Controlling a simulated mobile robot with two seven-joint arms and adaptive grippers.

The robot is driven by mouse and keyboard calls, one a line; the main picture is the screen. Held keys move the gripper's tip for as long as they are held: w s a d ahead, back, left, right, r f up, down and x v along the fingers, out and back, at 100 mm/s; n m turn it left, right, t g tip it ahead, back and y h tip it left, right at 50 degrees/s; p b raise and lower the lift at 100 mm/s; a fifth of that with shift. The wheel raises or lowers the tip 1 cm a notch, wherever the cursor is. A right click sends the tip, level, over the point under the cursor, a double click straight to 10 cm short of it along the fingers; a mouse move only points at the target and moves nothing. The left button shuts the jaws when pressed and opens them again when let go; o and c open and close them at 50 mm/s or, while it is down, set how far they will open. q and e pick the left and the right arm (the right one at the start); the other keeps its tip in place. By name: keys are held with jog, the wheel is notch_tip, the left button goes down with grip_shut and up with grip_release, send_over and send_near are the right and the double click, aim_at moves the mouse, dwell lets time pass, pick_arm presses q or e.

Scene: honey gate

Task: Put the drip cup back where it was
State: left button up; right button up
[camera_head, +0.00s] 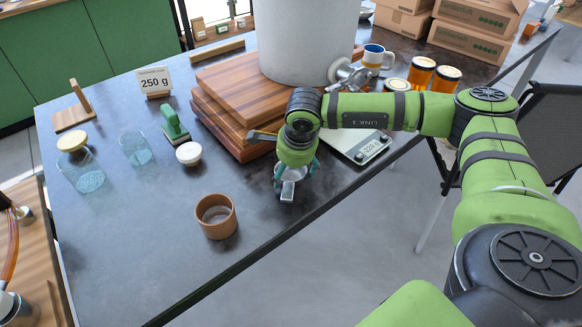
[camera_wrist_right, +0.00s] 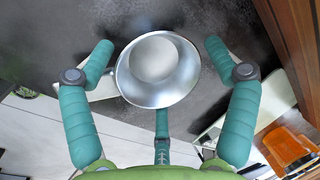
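A small shiny metal cup, which looks like the drip cup, shows between the fingers of my right gripper (camera_wrist_right: 160,62). In the right wrist view the cup (camera_wrist_right: 184,84) opens towards the camera, with a pale round patch inside. The green fingers stand around it, with visible gaps at the left and right. In the head view my right gripper (camera_head: 297,177) points down near the front table edge, and the cup (camera_head: 288,190) is partly hidden by its fingers. I cannot tell whether the cup touches the table. My left gripper is not in view.
A brown cup (camera_head: 216,218) stands left of my right gripper. A scale (camera_head: 368,148) lies to the right, beside stacked wooden boards (camera_head: 228,118) bearing a large white tank (camera_head: 305,35). Jars (camera_head: 421,72) and a mug (camera_head: 374,58) stand behind.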

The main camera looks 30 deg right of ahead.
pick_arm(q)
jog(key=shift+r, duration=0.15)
pick_arm(e)
jog(key=shift+r, duration=0.1)
jog(key=shift+r, duration=0.3)
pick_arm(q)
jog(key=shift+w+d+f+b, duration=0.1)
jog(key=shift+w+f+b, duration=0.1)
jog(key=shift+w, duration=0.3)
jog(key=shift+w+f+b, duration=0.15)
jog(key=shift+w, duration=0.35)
pick_arm(e)
jog(key=v, duration=1.1)
jog(key=shift+s+r, duration=0.2)
